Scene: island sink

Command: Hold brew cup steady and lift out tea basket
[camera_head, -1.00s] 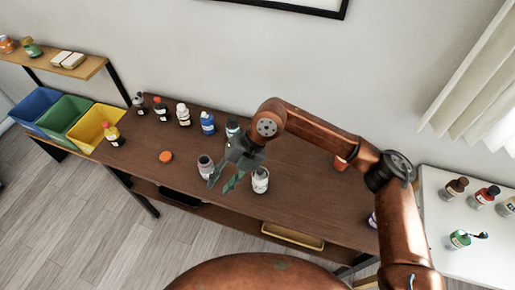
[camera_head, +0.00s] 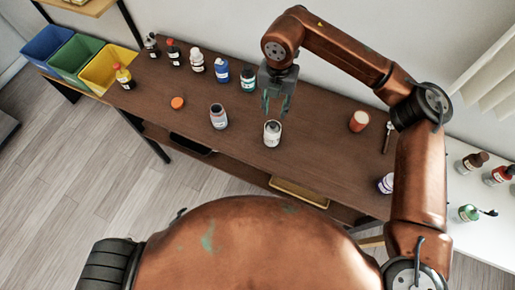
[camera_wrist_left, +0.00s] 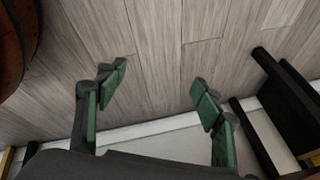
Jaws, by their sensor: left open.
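No brew cup or tea basket can be clearly made out. A small white jar (camera_head: 272,134) with a dark top stands upright on the brown table. My right gripper (camera_head: 276,112) points down just behind and above this jar, its two fingers apart with nothing seen between them. Whether a fingertip touches the jar is unclear. A grey bottle with a pink label (camera_head: 218,117) stands left of the jar. A red-orange cup-like container (camera_head: 358,121) stands to the right. My left gripper (camera_wrist_left: 155,82) is open and empty over the wood floor in the left wrist view.
Several bottles, including a blue one (camera_head: 221,72), line the table's back edge. An orange lid (camera_head: 177,103) lies at left, a spoon-like tool (camera_head: 388,137) and purple-labelled jar (camera_head: 386,183) at right. Yellow (camera_head: 108,67), green and blue bins stand left. The table's front middle is clear.

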